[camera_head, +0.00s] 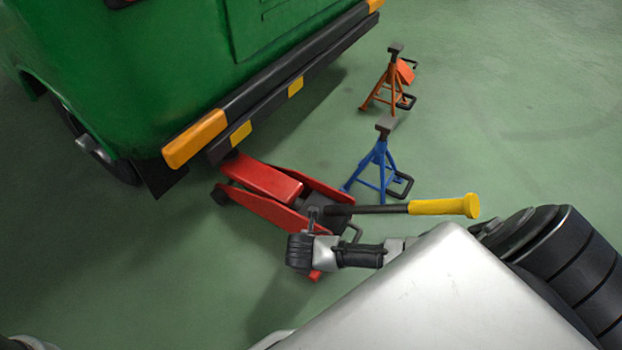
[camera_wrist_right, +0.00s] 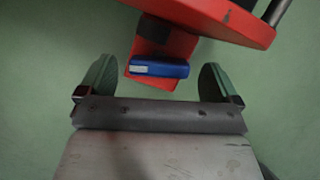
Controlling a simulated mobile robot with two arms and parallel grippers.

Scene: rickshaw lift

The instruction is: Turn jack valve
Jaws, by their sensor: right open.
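The red floor jack (camera_head: 262,180) sits on the floor with its front end under the rear bumper of the green vehicle. Its black lever with a yellow grip (camera_head: 440,207) points right. In the right wrist view, the blue valve (camera_wrist_right: 160,68) shows against a small red part below the edge of the red jack body (camera_wrist_right: 215,18). My right gripper (camera_wrist_right: 159,66) is open, with one finger on each side of the valve and a gap on both sides. In the head view, my right gripper (camera_head: 301,250) is at the jack's rear end and hides the valve. My left gripper is not visible.
The green vehicle (camera_head: 150,65) with its dark bumper (camera_head: 280,75) fills the upper left. A blue jack stand (camera_head: 378,165) and an orange jack stand (camera_head: 390,82) stand right of the jack. The green floor (camera_head: 530,110) is clear at upper right.

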